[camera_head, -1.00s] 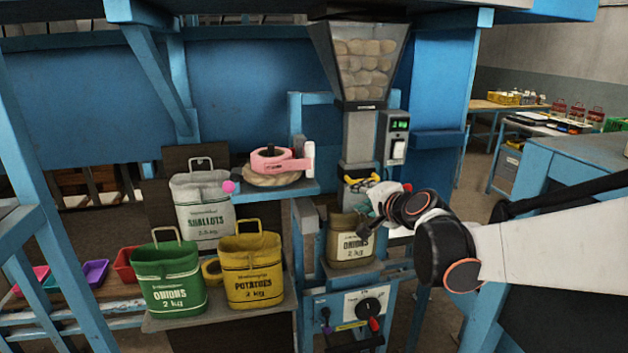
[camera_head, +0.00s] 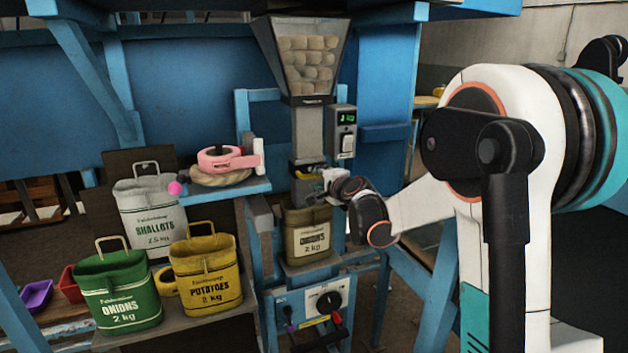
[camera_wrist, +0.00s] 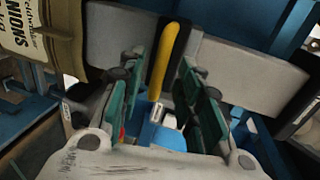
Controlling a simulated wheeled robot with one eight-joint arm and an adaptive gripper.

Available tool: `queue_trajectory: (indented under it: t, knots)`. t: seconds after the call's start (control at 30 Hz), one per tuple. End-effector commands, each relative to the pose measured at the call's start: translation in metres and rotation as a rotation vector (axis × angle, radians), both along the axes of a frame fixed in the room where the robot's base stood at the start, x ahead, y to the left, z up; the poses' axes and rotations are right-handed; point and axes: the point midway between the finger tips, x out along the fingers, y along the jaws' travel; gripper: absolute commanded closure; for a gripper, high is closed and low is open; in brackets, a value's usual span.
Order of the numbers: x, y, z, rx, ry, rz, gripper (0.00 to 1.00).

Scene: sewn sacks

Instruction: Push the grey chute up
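The grey chute (camera_head: 307,135) hangs upright under a hopper, above the mouth of a brown onions sack (camera_head: 309,238). In the wrist view, the chute (camera_wrist: 240,72) is a broad grey band across the picture, with a yellow handle (camera_wrist: 164,58) on a black mount. My gripper (camera_head: 318,183) is at the chute's lower front in the head view. In the wrist view, my gripper (camera_wrist: 163,108) is open, its green-padded fingers on either side of the handle, with gaps showing.
The hopper (camera_head: 303,58) holds potato-like lumps. A scale display (camera_head: 345,118) sits right of the chute. A pink tape dispenser (camera_head: 225,158) is on a blue shelf at left. Green (camera_head: 120,292), yellow (camera_head: 206,278) and white (camera_head: 150,218) sacks stand lower left.

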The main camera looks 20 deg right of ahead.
Motion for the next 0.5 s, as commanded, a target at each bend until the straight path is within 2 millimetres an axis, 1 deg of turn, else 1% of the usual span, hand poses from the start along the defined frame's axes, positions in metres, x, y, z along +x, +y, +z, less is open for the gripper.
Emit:
queue_trajectory:
  t: [0.03,0.1,0.2,0.33,0.5]
  knots:
    - [0.009,0.0,-0.003,0.0,0.0,0.0,0.68]
    - [0.02,0.001,-0.006,0.0,-0.001,0.0,0.68]
    - [0.031,0.001,-0.008,-0.001,0.0,0.0,0.68]
    - [0.04,0.002,-0.009,0.0,0.0,0.0,0.68]
    - [0.043,0.002,-0.009,0.0,0.0,0.0,0.68]
